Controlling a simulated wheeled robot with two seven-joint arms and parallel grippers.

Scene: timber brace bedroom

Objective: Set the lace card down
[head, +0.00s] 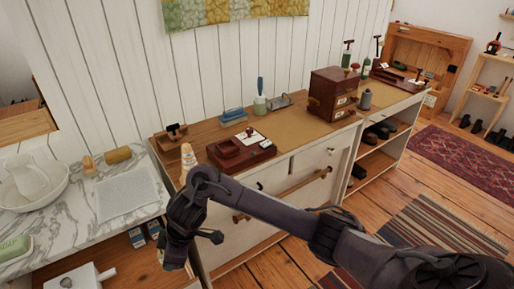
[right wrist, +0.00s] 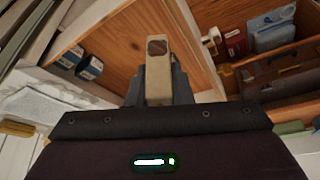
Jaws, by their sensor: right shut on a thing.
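My right gripper (right wrist: 158,92) is shut on a pale beige piece with a dark brown patch near its end, which I take as the lace card (right wrist: 158,72). There I cannot make out the held card. My left gripper is in neither view.
The marble washstand (head: 138,219) at left carries a pitcher in a basin (head: 33,183), a pale cloth (head: 126,194) and a roll (head: 118,155). The dresser (head: 295,143) holds a dark wooden tray (head: 243,156) and a small drawer chest (head: 331,92), with bare top between them.

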